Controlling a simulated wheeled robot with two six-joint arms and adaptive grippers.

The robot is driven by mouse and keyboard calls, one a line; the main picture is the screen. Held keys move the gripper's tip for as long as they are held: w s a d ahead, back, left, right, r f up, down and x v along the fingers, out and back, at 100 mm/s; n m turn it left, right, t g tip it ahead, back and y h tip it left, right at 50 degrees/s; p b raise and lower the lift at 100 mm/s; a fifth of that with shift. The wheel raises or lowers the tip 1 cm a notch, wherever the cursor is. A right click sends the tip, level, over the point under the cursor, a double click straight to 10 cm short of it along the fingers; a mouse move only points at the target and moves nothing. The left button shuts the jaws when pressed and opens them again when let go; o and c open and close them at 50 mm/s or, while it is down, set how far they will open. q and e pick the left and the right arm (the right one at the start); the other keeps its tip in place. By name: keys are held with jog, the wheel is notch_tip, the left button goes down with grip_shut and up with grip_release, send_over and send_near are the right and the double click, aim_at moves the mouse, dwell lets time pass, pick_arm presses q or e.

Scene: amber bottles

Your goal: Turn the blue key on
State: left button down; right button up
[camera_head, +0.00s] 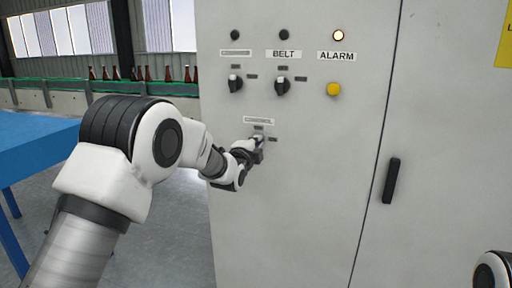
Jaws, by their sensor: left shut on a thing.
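The key switch sits under the CONTROL label (258,121) on the grey cabinet (300,220). My left gripper (257,147) is at this switch, shut on the key. The fingers hide most of the key, so its blue colour and its turn angle are hard to tell. Only a small part of my right arm shows in the bottom right corner, and its gripper is out of view.
Two black knobs, one under BELT (282,87) and one left of it (235,85), sit above. A yellow button (334,89) is under a lit ALARM lamp (338,35). A black door handle (391,181) is to the right. A blue table (35,145) stands left.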

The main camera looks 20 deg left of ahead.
pick_arm(q)
jog(key=shift+f+m, duration=0.15)
jog(key=shift+m, duration=0.45)
jog(key=c, duration=1.3)
grip_release()
jog(key=s, duration=1.2)
jog(key=shift+a, duration=0.15)
